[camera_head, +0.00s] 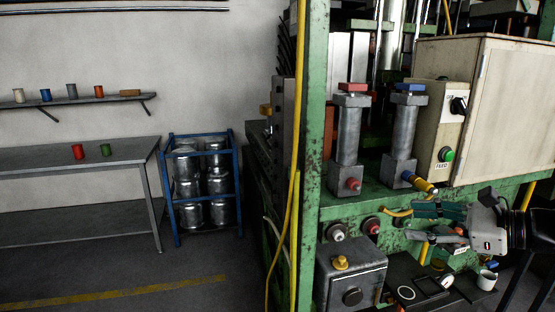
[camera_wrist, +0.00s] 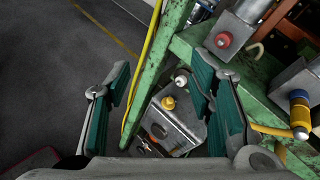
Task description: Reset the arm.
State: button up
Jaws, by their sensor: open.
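My gripper (camera_head: 418,223) is at the lower right of the head view, in front of the green machine (camera_head: 310,140). Its two fingers with teal pads point left and stand apart. In the wrist view my gripper (camera_wrist: 160,75) shows open, with nothing held between the pads. Beyond the pads are a green post (camera_wrist: 160,65) with a yellow cable and a grey metal box (camera_wrist: 172,128) with a yellow knob. The rest of my arm runs out of the head view at the right edge.
A beige cabinet (camera_head: 500,110) stands above my gripper. Below are a white cup (camera_head: 486,280) and a dark table (camera_head: 455,297). A grey bench (camera_head: 60,155) and a blue rack (camera_head: 170,205) of metal pots stand left. Floor there is clear.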

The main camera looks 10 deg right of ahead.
jog(key=s+a+n+g+h, duration=0.1)
jog(key=s+a+n+g, duration=0.3)
jog(key=a, duration=0.4)
jog(key=s+a+n+g, duration=0.3)
jog(key=a+n+g, duration=0.1)
jog(key=a+n, duration=0.35)
jog(key=s+a+r+n+t+h, duration=0.2)
jog(key=s+n+h, duration=0.5)
jog(key=n, duration=0.6)
jog(key=shift+s+a+r+h+b, duration=0.3)
jog(key=shift+s+a+r+h, duration=0.15)
jog(key=shift+r, duration=0.2)
jog(key=shift+d, duration=0.1)
